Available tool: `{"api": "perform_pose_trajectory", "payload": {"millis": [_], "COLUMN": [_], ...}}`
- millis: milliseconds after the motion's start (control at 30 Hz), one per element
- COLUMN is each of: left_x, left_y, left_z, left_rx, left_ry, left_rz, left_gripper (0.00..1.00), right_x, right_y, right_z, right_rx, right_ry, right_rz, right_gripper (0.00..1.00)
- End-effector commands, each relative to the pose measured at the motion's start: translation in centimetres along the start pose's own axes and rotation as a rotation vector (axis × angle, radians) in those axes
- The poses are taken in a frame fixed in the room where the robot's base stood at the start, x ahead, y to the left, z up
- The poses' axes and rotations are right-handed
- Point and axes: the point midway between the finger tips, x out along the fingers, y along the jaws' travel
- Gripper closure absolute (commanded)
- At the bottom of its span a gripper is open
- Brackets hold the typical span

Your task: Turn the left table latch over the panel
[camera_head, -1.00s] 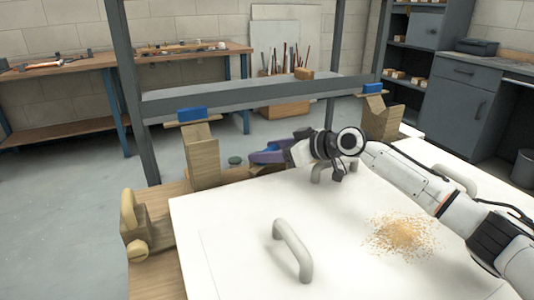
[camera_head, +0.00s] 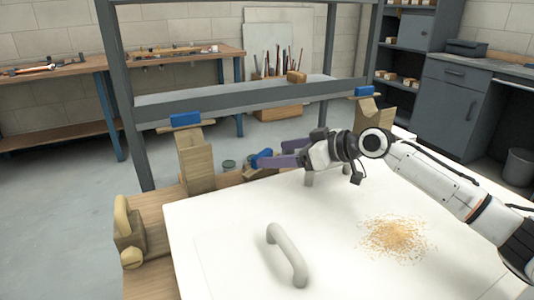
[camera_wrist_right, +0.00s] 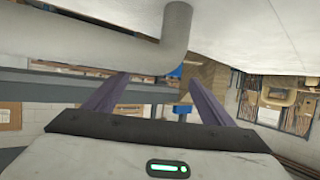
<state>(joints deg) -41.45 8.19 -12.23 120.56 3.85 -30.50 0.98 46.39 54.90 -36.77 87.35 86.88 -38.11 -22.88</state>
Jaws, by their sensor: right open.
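A blue-ended latch (camera_head: 262,158) sits at the far edge of the wooden table, beside the white panel (camera_head: 215,230). It looks like the left table latch; its exact angle is hard to tell. My right gripper (camera_head: 281,154), with purple fingers, is open close to its right side. In the head view I cannot tell whether they touch. In the right wrist view, the open fingers (camera_wrist_right: 158,80) have nothing between them, and a small blue part (camera_wrist_right: 178,71) shows beyond. My left gripper is not in view.
A grey handle (camera_head: 287,255) stands on the panel; another (camera_wrist_right: 177,30) is close to my right gripper. Wooden posts with blue pieces (camera_head: 185,120) stand behind the panel. A wooden clamp-like block (camera_head: 128,235) is at the left. Sawdust (camera_head: 395,237) lies on the panel.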

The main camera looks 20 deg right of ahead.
Motion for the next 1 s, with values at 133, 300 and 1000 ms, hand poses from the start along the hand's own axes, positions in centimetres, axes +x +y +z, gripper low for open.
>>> {"api": "perform_pose_trajectory", "payload": {"millis": [133, 300, 1000], "left_x": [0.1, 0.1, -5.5], "left_y": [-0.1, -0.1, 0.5], "left_z": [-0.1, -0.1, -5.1], "left_rx": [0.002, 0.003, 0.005], "left_ry": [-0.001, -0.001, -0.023], "left_rz": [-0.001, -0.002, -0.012], "left_gripper": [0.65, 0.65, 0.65], "right_x": [-2.5, -3.9, -7.7], "right_y": [0.0, 0.0, 0.0], "right_z": [0.1, 0.1, -8.7], "right_rx": [-0.001, -0.001, 0.0], "right_ry": [-0.002, -0.001, 0.001], "right_rz": [0.001, 0.0, 0.0], "right_gripper": [0.23, 0.23, 0.93]}}
